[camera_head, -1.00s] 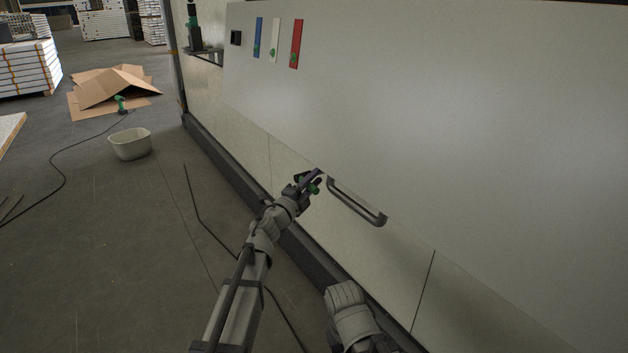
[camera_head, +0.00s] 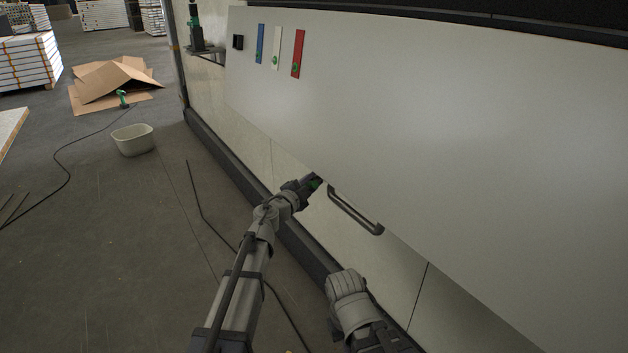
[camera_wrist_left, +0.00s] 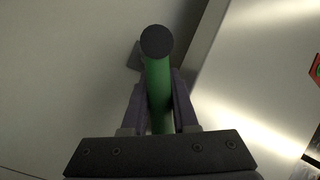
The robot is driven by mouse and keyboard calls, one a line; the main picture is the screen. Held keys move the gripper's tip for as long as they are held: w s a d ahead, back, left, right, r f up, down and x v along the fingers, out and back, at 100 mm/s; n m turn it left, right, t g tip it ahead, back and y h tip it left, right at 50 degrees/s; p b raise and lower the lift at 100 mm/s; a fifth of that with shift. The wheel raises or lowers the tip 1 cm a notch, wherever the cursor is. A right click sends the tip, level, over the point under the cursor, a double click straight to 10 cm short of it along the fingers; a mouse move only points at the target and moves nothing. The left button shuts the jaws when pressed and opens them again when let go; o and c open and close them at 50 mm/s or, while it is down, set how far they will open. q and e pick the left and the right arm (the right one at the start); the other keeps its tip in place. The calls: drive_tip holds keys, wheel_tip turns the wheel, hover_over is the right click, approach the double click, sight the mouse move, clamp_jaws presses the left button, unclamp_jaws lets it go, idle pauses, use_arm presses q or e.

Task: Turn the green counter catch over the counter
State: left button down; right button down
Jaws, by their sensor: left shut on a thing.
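The green counter catch (camera_wrist_left: 158,90) is a green rod with a dark round end, and it fills the middle of the left wrist view. My left gripper (camera_wrist_left: 157,105) is shut on it, with one dark finger on each side. In the head view my left gripper (camera_head: 314,182) is at the lower edge of the white counter panel (camera_head: 450,150), left of the dark handle. Only a little of the green catch (camera_head: 317,184) shows there between the fingers. My right arm shows at the bottom middle of the head view, but its fingertips cannot be made out.
A dark bar handle (camera_head: 355,212) sits on the panel's lower edge. Blue, white and red strips (camera_head: 297,54) are at its upper left. A white tub (camera_head: 133,140), cardboard (camera_head: 113,82) and a cable lie on the floor at left. The floor near my left arm is mostly clear.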

use_arm(q)
drive_tip(key=c, duration=0.7)
unclamp_jaws()
